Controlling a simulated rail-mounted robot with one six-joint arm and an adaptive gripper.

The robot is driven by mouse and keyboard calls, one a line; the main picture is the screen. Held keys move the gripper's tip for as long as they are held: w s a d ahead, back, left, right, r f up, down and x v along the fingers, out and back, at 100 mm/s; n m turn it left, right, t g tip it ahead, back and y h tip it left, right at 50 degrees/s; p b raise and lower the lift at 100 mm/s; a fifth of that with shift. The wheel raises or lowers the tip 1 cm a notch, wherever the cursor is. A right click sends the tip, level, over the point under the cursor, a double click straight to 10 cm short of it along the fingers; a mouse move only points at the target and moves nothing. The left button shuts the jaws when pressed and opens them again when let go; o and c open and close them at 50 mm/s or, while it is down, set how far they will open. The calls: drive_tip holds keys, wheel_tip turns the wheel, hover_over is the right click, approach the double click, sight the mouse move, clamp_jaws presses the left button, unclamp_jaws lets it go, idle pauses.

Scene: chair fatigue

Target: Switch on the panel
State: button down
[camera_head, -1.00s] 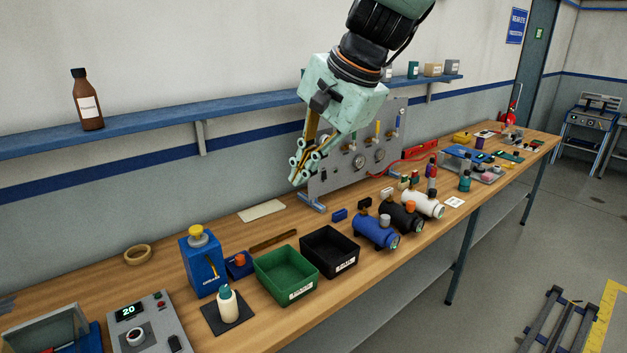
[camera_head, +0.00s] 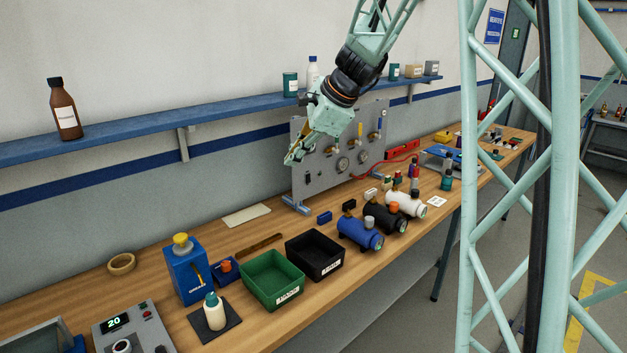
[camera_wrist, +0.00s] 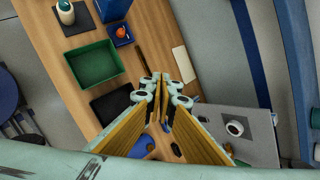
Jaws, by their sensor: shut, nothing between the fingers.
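The grey upright panel (camera_head: 318,181) stands on blue feet at the back of the workbench. It carries gauges and several small valves with coloured handles, one yellow and one blue. In the wrist view the panel (camera_wrist: 262,140) shows at the lower right with a round fitting on its face. My gripper (camera_head: 290,160) is shut and empty, in front of the panel's upper left part in the head view. I cannot tell whether it touches the panel. In the wrist view its fingertips (camera_wrist: 160,78) meet above the bench. The gripper and wrist hide the panel's upper left area.
A blue shelf (camera_head: 100,142) runs along the wall, holding a brown bottle (camera_head: 65,108) and a white bottle (camera_head: 313,72). A green bin (camera_head: 272,280), a black bin (camera_head: 315,256) and several small tanks stand on the bench in front. A red hose lies right of the panel.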

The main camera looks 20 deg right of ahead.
drive_tip(key=w+d+f+m+t+p, duration=0.1)
drive_tip(key=w+d+f+m, duration=0.5)
drive_tip(key=d, duration=0.5)
drive_tip(key=w+d+f+m+t+h+p, duration=0.1)
drive_tip(key=w+d+f+m, duration=0.5)
drive_tip(key=w+d+f, duration=0.4)
drive_tip(key=w+d, duration=0.2)
drive_tip(key=w, duration=0.1)
drive_tip(key=shift+f, duration=0.3)
drive_tip(key=shift+f, duration=0.1)
approach(309, 182)
drive_tip(key=shift+f, duration=2.05)
drive_tip(key=shift+w+a+f, duration=0.1)
drive_tip(key=shift+w+a, duration=0.1)
drive_tip(key=shift+w, duration=0.4)
drive_tip(key=shift+w+a+f, duration=0.1)
drive_tip(key=shift+w+a, duration=0.1)
drive_tip(key=shift+w, duration=0.45)
drive_tip(key=shift+w+a+f, duration=0.1)
drive_tip(key=shift+w+a, duration=0.1)
drive_tip(key=shift+w, duration=0.4)
drive_tip(key=shift+w+f+p, duration=0.3)
drive_tip(key=shift+p, duration=0.1)
drive_tip(key=shift+a+r, duration=0.1)
drive_tip(key=shift+r, duration=0.1)
